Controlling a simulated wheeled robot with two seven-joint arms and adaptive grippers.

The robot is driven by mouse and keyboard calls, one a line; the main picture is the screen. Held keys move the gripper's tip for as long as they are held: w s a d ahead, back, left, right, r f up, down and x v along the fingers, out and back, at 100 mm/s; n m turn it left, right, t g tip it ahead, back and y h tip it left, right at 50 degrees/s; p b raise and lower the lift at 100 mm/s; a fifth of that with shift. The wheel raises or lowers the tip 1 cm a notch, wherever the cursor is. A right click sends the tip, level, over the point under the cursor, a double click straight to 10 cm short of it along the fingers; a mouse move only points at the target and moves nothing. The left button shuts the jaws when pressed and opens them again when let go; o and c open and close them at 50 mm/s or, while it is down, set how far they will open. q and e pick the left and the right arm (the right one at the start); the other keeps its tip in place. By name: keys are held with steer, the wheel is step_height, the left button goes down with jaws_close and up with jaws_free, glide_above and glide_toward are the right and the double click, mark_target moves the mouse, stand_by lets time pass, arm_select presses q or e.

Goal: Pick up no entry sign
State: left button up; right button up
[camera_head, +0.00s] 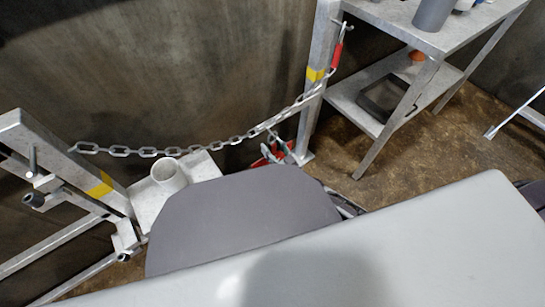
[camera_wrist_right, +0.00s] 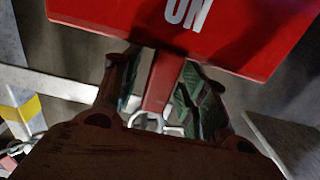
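The no entry sign is a red plate (camera_wrist_right: 200,30) across the top of the right wrist view, with white letters upside down and cut off by the frame edge. A narrow red bar (camera_wrist_right: 163,82) runs from it between my right gripper's fingers (camera_wrist_right: 168,95), with a metal loop at its lower end. The fingers stand apart on either side of the bar, and a gap shows on the left. In the head view, my right gripper (camera_head: 282,150) is beside a small red patch of the sign (camera_head: 264,160); my grey body hides the rest. My left gripper is not in view.
A chain (camera_head: 210,143) spans between two metal posts with yellow bands, with a red clip (camera_head: 338,52) at its right end. A metal table (camera_head: 400,25) with a lower shelf stands at right. A white cylinder (camera_head: 168,174) stands on a plate at left.

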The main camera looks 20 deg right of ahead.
mark_target(273, 142)
steer(key=c, duration=0.7)
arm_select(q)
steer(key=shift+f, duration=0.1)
arm_select(e)
jaws_close()
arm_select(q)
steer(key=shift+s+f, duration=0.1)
arm_select(e)
steer(key=shift+r, duration=0.2)
steer(key=shift+r+p, duration=0.75)
steer(key=shift+p, duration=0.15)
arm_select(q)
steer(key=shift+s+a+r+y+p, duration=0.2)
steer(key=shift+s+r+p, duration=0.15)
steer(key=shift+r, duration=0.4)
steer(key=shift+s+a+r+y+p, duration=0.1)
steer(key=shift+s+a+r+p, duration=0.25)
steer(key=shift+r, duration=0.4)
arm_select(e)
steer(key=shift+r, duration=0.65)
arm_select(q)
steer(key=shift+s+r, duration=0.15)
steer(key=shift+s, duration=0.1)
arm_select(e)
steer(key=shift+r, duration=0.25)
